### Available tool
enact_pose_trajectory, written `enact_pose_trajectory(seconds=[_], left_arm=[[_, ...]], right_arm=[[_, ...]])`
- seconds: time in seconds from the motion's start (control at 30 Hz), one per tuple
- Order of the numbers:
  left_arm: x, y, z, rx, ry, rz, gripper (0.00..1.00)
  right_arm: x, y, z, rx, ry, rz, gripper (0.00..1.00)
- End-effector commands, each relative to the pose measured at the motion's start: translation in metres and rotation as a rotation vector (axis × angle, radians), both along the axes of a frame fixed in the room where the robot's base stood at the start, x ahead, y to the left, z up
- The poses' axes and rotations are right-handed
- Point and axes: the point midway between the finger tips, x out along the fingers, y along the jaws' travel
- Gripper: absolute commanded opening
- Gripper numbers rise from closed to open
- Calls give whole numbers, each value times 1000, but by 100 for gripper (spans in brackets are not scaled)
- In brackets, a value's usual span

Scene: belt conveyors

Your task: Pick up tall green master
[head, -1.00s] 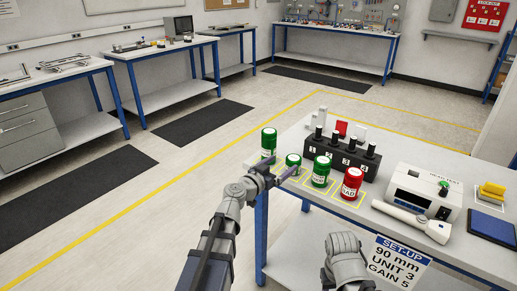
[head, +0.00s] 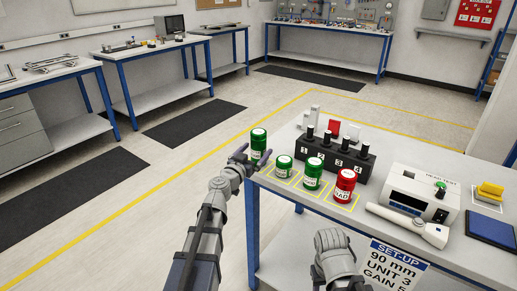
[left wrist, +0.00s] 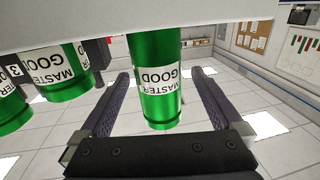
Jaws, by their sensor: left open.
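The tall green master (head: 258,144) is a green can with a white label, standing upright at the table's left end. My left gripper (head: 252,157) is open at this can, one finger on each side. In the left wrist view the can (left wrist: 160,105) stands between the two open fingers, with gaps visible on both sides and its label reading MASTER GOOD. A shorter green can (head: 283,166) and another green can (head: 313,176) stand to its right. My right arm shows at the bottom, but its gripper's fingers do not show.
A red can (head: 345,186) stands right of the green ones. Behind them is a black numbered block (head: 335,157) with several black knobs. A white tester (head: 420,192), a handheld probe (head: 408,226) and a set-up sign (head: 384,266) are further right. Floor left of the table is clear.

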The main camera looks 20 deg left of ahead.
Motion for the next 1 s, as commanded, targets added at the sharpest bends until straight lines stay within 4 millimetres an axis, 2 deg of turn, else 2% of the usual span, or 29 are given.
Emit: enact_pose_trajectory(seconds=[0.4, 0.63, 1.0], left_arm=[[49, -11, -3, 0, 0, -1, 100], [49, -11, -3, 0, 0, 0, 100], [49, -11, -3, 0, 0, 0, 58]], right_arm=[[0, 0, -3, 0, 0, 0, 50], [0, 0, -3, 0, 0, 0, 50], [0, 0, -3, 0, 0, 0, 50]])
